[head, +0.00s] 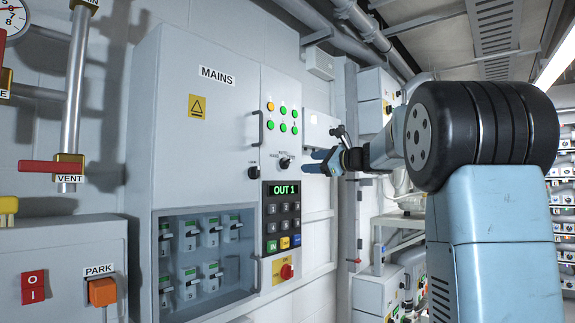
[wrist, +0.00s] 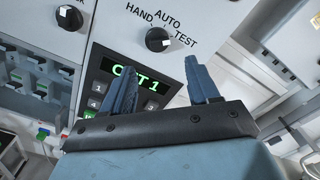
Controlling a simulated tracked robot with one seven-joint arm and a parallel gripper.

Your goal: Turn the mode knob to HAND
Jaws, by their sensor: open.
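The black mode knob (wrist: 158,40) is on the grey panel in the wrist view, with the labels HAND, AUTO and TEST around its top. Its white mark lies on the right side, nearest TEST. In the head view the knob (head: 285,162) sits above the keypad. My gripper (head: 313,161) is open and empty, to the right of the knob and apart from the panel. In the wrist view my gripper (wrist: 159,67) has its two blue fingers spread, with the knob just beyond the gap between their tips.
A green OUT 1 display (head: 284,190) and keypad (head: 283,217) are below the knob. A second black knob (head: 254,172) is to its left. A cabinet handle (head: 257,128) sticks out nearby. A red knob (head: 286,271) is lower down. Open air lies between my fingers and the panel.

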